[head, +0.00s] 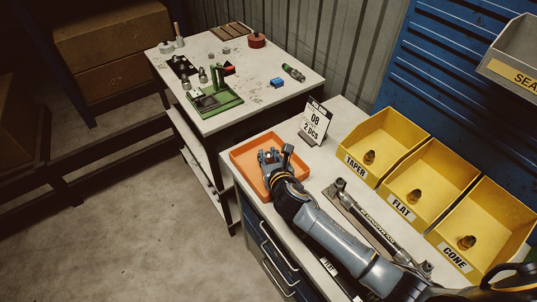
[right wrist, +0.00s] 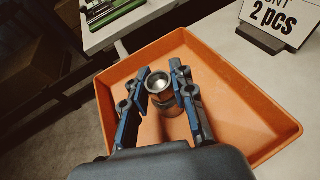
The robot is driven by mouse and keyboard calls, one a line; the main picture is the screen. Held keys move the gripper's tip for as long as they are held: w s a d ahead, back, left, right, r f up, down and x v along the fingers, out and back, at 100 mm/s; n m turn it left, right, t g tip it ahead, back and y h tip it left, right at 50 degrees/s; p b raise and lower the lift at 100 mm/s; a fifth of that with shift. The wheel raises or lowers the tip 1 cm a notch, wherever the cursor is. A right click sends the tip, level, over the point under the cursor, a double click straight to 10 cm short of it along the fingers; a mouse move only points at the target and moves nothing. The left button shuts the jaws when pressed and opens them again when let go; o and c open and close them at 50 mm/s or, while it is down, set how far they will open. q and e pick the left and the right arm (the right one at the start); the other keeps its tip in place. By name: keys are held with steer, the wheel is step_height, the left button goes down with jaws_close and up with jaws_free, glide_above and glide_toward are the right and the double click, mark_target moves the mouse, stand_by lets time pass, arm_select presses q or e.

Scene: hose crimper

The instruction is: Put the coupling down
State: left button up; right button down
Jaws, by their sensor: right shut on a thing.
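My right gripper (head: 276,158) is over the orange tray (head: 240,158) on the near workbench. In the right wrist view the gripper (right wrist: 161,78) is shut on a metal coupling (right wrist: 160,84), a grey cylinder with a bright round open end facing the camera. The orange tray (right wrist: 235,105) lies beneath and around the fingers. I cannot tell whether the coupling touches the tray floor. In the head view the coupling is mostly hidden by the fingers. My left gripper is not in view.
A sign reading "2 pcs" (head: 315,122) stands behind the tray. Yellow bins labelled TAPER (head: 355,168), FLAT (head: 403,208) and CONE (head: 455,257) line the right, each holding a brass-coloured fitting. A hose assembly (head: 375,225) lies beside my arm. A second table (head: 270,65) carries a green tool (head: 215,100).

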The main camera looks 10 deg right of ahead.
steer(key=shift+f, duration=0.15)
steer(key=c, duration=1.1)
jaws_free()
steer(key=shift+s+r, duration=0.1)
steer(key=shift+r, duration=0.1)
steer(key=v, duration=1.1)
steer(key=shift+s+r+b, duration=0.15)
steer(key=shift+s+b, duration=0.2)
steer(key=shift+s, duration=0.05)
